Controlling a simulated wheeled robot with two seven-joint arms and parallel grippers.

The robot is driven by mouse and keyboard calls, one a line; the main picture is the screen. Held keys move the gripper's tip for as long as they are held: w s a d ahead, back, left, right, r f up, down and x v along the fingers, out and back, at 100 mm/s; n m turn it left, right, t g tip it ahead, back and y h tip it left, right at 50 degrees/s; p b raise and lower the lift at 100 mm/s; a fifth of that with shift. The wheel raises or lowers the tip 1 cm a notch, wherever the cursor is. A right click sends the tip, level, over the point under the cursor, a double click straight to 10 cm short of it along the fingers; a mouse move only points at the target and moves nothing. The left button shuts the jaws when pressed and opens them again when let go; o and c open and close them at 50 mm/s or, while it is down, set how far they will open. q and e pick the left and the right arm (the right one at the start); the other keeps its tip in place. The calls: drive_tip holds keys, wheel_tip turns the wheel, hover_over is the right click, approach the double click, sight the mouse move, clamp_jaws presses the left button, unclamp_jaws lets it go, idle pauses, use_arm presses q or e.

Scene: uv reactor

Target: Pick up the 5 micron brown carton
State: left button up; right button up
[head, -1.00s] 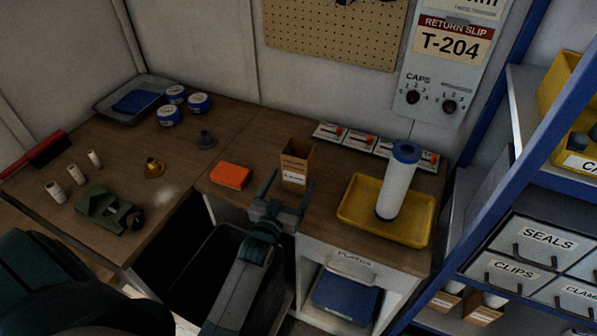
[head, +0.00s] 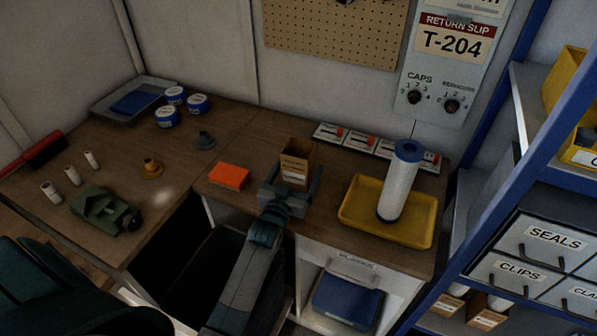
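The brown carton (head: 297,152) stands upright with its top open on the wooden bench, right of the orange box. It has a white label low on its front, too small to read here. My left gripper (head: 293,188) is low at the carton, with one finger on each side of it. The fingers are about as wide apart as before, so they look open. Whether they touch the carton's sides cannot be told. The carton's lowest part is hidden by the gripper. My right gripper is not in view.
An orange box (head: 229,176) lies left of the carton. A yellow tray (head: 355,224) with a white filter cartridge (head: 397,184) stands to the right. Flat white boxes (head: 330,132) line the wall behind. A blue-framed shelf (head: 500,170) stands at the right.

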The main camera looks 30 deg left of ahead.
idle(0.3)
use_arm(q)
drive_tip(key=c, duration=1)
drive_tip(key=shift+c, duration=0.6)
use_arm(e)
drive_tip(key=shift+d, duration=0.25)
use_arm(q)
drive_tip(key=shift+r, duration=0.1)
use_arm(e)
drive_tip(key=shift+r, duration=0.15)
